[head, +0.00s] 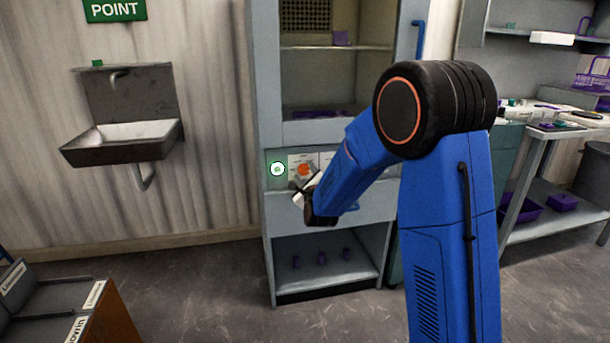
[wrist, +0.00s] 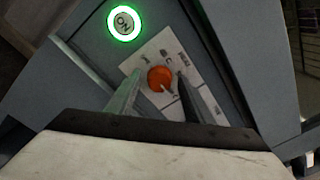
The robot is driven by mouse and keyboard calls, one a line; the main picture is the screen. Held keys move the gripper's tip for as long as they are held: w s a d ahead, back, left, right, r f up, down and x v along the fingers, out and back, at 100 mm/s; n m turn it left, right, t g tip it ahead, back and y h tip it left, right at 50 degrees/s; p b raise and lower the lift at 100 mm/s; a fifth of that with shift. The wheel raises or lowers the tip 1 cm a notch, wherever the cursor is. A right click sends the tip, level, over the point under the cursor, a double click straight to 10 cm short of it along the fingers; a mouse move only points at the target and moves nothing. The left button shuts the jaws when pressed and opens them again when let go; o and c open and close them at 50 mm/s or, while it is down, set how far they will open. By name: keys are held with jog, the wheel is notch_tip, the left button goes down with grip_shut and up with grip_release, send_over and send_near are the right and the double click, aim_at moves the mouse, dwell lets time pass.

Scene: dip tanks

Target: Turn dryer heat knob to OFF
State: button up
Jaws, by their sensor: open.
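The dryer heat knob (wrist: 160,77) is orange and round, on a white label plate (wrist: 190,55) on the grey dryer panel. In the wrist view a light pointer mark shows at its lower right; the label words are too blurred to read surely. My gripper (wrist: 153,82) is open, with one finger on each side of the knob. I cannot tell whether the fingers touch it. In the head view the orange knob (head: 303,170) shows just beyond my gripper (head: 305,190), which partly covers the plate.
A green-lit ON button (wrist: 124,22) sits left of the plate. The dryer cabinet (head: 265,90) has a blue handle (head: 419,38) at upper right and open shelves. A sink (head: 120,140) hangs on the left wall. A bench (head: 540,140) stands right. Floor is clear at left centre.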

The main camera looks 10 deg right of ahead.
jog(key=c, duration=1.1)
jog(key=shift+o, duration=0.2)
